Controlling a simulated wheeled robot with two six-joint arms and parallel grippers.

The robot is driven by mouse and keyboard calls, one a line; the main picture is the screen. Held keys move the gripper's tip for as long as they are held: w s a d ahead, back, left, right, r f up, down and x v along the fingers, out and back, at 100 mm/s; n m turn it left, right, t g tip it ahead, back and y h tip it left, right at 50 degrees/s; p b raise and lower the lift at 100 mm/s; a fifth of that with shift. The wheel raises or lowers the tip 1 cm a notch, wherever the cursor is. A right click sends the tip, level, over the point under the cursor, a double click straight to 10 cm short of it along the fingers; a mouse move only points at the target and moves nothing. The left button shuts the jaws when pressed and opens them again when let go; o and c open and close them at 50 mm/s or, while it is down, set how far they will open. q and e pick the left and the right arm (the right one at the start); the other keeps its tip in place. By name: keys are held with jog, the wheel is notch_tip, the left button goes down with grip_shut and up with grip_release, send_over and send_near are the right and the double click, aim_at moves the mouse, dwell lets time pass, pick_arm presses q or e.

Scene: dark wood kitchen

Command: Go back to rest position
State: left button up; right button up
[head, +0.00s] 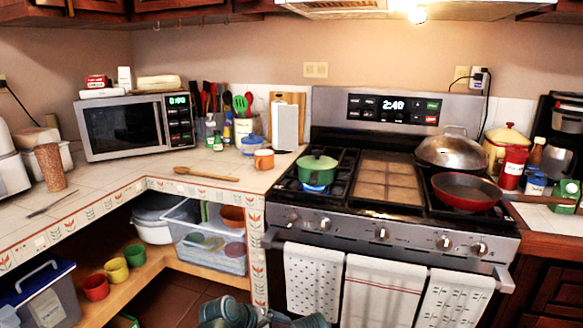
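Grey-blue parts of my own body show at the bottom edge of the head view, left of centre, low in front of the stove (380,228). I see no gripper fingers there or elsewhere in the view, so whether either gripper is open or shut does not show. No arm reaches over the counter (110,192) or the stove. A green pot (319,168) stands on a left burner over a blue flame. A red pan (466,190) sits on the right side of the stove, with its handle past the right edge.
A microwave (120,128), a wooden spoon (205,174) and an orange mug (264,160) are on the counter. Towels (383,290) hang from the oven handle.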

pick_arm(q)
jog(key=s+a+f+m+g+y, duration=0.2)
jog(key=s+a+f+g+y, duration=0.15)
jog(key=a, duration=0.25)
jog(key=s+a+f+m+g+y, duration=0.2)
jog(key=s+a, duration=0.3)
jog(key=a, duration=0.1)
jog(key=s+d+m+y, duration=0.1)
jog(key=s+d+m, duration=0.4)
jog(key=d, duration=0.6)
notch_tip(320, 180, up, 27)
jog(key=s+n+p, duration=0.1)
jog(key=p, duration=2.5)
jog(key=shift+s, duration=0.2)
jog(key=shift+d+f+g, duration=0.1)
jog(key=shift+g, duration=0.15)
